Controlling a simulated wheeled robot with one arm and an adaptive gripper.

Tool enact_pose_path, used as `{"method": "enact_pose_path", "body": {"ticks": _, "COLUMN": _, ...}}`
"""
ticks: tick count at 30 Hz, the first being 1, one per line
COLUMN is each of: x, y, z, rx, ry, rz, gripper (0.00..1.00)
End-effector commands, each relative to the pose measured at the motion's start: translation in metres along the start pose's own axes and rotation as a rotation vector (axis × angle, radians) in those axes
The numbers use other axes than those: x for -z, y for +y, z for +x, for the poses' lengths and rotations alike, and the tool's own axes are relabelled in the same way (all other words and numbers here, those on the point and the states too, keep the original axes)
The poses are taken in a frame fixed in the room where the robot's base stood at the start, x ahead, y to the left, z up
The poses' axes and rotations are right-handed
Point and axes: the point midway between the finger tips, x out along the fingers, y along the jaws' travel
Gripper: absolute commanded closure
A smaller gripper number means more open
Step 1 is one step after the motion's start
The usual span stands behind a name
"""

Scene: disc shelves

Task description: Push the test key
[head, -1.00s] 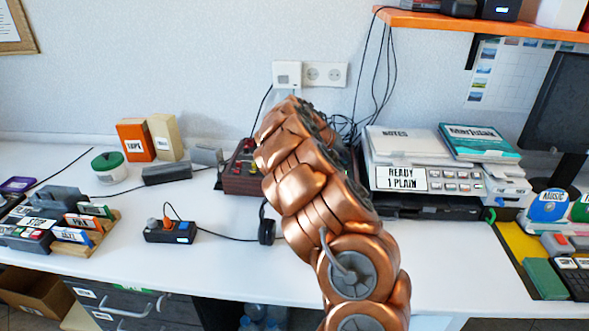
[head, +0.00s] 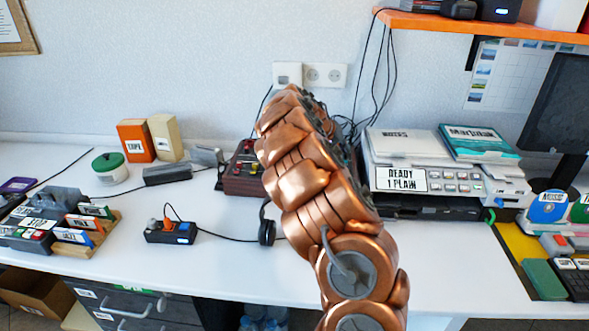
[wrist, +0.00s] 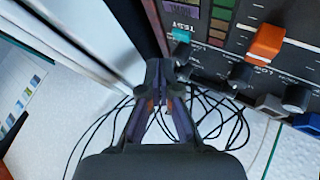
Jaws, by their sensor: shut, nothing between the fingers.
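The test key (wrist: 181,35) is a small teal key beside the white TEST label on a dark control panel (wrist: 220,48), in the upper middle of the wrist view. My gripper (wrist: 160,72) is shut and empty, its fingertips just below and left of the key. A small gap shows in the picture, but I cannot tell the depth between them. In the head view the panel belongs to a dark red box (head: 240,182) at the back of the table. My arm hides much of that box, the key and the gripper there.
An orange slider cap (wrist: 267,42) and several black knobs sit right of the key. Black cables (wrist: 215,120) hang beyond the fingers. A printer-like machine with a READY 1 PLAIN sign (head: 400,179) stands right of my arm.

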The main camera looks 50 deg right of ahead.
Motion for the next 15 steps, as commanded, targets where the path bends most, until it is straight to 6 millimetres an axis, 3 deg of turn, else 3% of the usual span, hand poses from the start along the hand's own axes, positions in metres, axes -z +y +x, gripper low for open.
{"method": "enact_pose_path", "body": {"ticks": 15, "x": 0.022, "y": 0.021, "z": -0.031, "rx": 0.002, "ry": 0.000, "rz": 0.001, "gripper": 1.00}}
